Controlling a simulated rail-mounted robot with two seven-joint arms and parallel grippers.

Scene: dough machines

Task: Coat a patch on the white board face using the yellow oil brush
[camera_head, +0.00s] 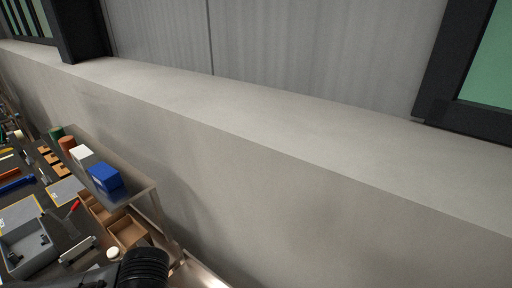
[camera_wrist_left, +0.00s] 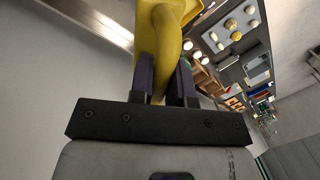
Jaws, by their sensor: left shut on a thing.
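The yellow oil brush (camera_wrist_left: 170,40) fills the upper middle of the left wrist view. My left gripper (camera_wrist_left: 164,78) is shut on its yellow handle, with one dark finger on each side. The brush runs up out of the picture, so its bristle end is not visible. I cannot pick out the white board for certain in either view. My left gripper and the brush do not show in the head view. My right gripper is in neither view.
In the head view, a metal shelf (camera_head: 132,197) along the wall holds a blue box (camera_head: 105,178), a white box (camera_head: 82,156) and other small items. A cluttered workbench with a grey tray (camera_head: 28,250) lies at lower left. A long bare wall ledge (camera_head: 260,115) crosses the middle.

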